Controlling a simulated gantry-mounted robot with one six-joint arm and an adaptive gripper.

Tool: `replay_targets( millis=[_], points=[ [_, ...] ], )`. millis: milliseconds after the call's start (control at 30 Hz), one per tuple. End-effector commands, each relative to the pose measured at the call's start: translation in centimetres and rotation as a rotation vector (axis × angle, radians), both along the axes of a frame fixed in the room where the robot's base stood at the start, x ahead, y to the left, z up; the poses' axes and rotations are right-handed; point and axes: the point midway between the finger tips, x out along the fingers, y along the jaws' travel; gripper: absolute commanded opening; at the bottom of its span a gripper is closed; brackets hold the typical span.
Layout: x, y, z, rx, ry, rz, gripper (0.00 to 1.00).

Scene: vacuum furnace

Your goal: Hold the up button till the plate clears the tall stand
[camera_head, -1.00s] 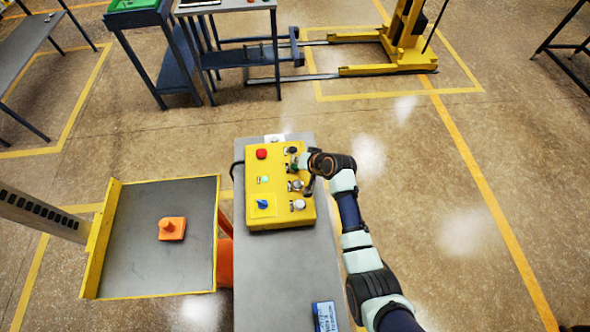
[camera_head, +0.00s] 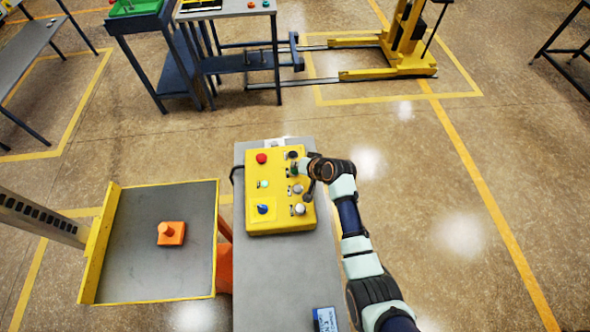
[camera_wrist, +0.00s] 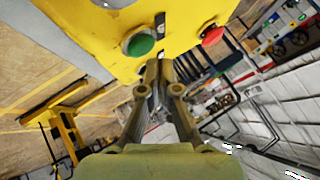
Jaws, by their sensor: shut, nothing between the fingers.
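The yellow control box (camera_head: 254,225) stands on a grey pedestal in the middle of the head view. My gripper (camera_head: 301,169) is at its right side, by the green button (camera_head: 295,169). In the wrist view my shut, empty fingers (camera_wrist: 158,66) point at the box face just beside the green button (camera_wrist: 141,43); I cannot tell whether they touch it. The grey plate (camera_head: 145,265) with yellow edges lies to the left of the pedestal and carries an orange block with a knob (camera_head: 171,234). I cannot make out which thing is the tall stand.
The box also has a red button (camera_head: 261,158), a blue knob (camera_head: 263,209) and silver knobs (camera_head: 299,209). A small display (camera_head: 325,319) lies at the pedestal's near end. Tables and a yellow lift truck (camera_head: 390,68) stand behind.

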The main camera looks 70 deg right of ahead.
Motion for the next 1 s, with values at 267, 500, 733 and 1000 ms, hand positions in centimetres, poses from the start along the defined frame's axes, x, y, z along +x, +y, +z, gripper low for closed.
replay_targets(
  millis=[267,500,733,1000],
  points=[
    [0.0,0.0,0.0,0.0,0.0,0.0,0.0],
    [0.0,0.01,-0.34,0.0,0.0,0.0,0.0],
    [0.01,0.0,-0.9,0.0,0.0,0.0,0.0],
    [0.0,0.0,-0.89,0.0,0.0,0.0,0.0]
  ],
)
